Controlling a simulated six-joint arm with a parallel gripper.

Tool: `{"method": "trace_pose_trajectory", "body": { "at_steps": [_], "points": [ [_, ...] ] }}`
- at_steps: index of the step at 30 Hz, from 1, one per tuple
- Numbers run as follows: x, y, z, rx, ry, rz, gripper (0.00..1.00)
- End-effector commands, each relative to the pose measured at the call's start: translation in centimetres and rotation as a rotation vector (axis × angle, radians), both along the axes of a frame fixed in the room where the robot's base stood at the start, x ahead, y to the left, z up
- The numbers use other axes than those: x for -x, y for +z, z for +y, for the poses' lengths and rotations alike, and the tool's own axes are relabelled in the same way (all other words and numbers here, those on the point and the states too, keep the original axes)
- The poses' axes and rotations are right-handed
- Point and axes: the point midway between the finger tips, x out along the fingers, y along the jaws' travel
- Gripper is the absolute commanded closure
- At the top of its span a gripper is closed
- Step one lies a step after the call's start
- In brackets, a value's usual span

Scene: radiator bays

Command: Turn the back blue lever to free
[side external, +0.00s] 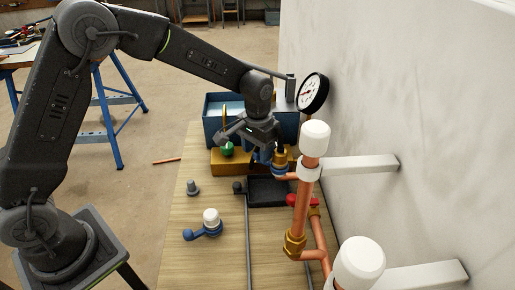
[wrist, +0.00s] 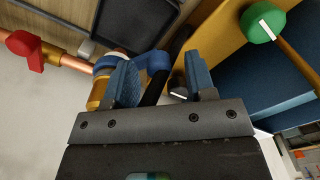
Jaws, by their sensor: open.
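The back blue lever (wrist: 157,61) is on a brass valve on the copper pipe, seen in the wrist view. Its blue collar sits around a white top, and its handle reaches across toward the space between my fingertips. In the side view the brass valve (side external: 281,167) is partly hidden by my gripper (side external: 266,155). My gripper is open and close to the lever; the left finger overlaps the lever's collar in the wrist view (wrist: 163,80). I cannot tell whether a finger touches it. Another blue lever (side external: 204,230) with a white cap is nearer the front, on the board.
A red lever (side external: 301,201) is on the pipe in front of the brass valve. Copper pipes, a gauge (side external: 313,93) and the wall crowd the right. A black tray (side external: 270,191) lies below.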

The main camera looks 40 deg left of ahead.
Motion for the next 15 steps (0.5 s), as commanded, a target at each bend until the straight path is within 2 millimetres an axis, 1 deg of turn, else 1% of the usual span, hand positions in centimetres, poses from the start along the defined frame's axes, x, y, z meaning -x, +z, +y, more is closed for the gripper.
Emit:
{"method": "trace_pose_trajectory", "body": {
  "at_steps": [5, 8, 11, 15],
  "points": [
    [0.0, 0.3, 0.0, 0.0, 0.0, 0.0, 0.5],
    [0.0, 1.3, 0.0, 0.001, 0.0, -0.003, 0.5],
    [0.0, 3.1, 0.0, 0.001, 0.0, -0.004, 0.5],
    [0.0, 6.3, 0.0, 0.001, 0.0, -0.005, 0.5]
  ]
}}
